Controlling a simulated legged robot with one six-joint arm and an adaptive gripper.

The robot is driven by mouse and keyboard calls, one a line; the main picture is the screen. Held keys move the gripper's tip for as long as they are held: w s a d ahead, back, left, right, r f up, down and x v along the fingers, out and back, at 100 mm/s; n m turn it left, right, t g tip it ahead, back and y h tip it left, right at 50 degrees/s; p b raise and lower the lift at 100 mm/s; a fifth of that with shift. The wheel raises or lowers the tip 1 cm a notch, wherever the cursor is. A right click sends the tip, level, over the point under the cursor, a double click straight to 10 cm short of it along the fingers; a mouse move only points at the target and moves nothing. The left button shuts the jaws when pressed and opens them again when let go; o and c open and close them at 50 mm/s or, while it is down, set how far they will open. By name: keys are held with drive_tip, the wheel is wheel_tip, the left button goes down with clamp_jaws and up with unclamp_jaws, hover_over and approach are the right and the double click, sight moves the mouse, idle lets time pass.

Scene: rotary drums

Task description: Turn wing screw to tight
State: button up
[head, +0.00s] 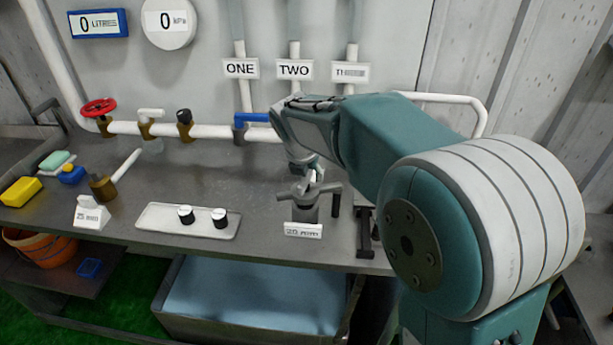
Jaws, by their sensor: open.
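The wing screw (308,191) is a grey metal piece with wings spreading to the sides. It sits on top of a short grey cylindrical fitting (305,213) near the bench's front edge, behind a small white label. My gripper (313,177) points down right over the wing screw, from the end of my teal arm. Its fingers are small in the picture and partly overlap the screw. I cannot tell whether they touch it. The gripper is open and holds nothing that I can see.
A white tray (157,217) with two black-and-white knobs lies left of the fitting. A dark upright post (337,198) and a dark bracket (365,232) stand close on its right. White pipes (215,131) with valves run behind. A water-filled trough (250,295) lies below the bench.

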drive_tip(key=shift+x, duration=0.8)
drive_tip(key=shift+a+f, duration=0.1)
drive_tip(key=shift+a, duration=0.7)
drive_tip(key=c, duration=0.4)
drive_tip(key=shift+d, duration=0.2)
clamp_jaws()
drive_tip(key=shift+d, duration=0.3)
drive_tip(key=shift+a, duration=0.15)
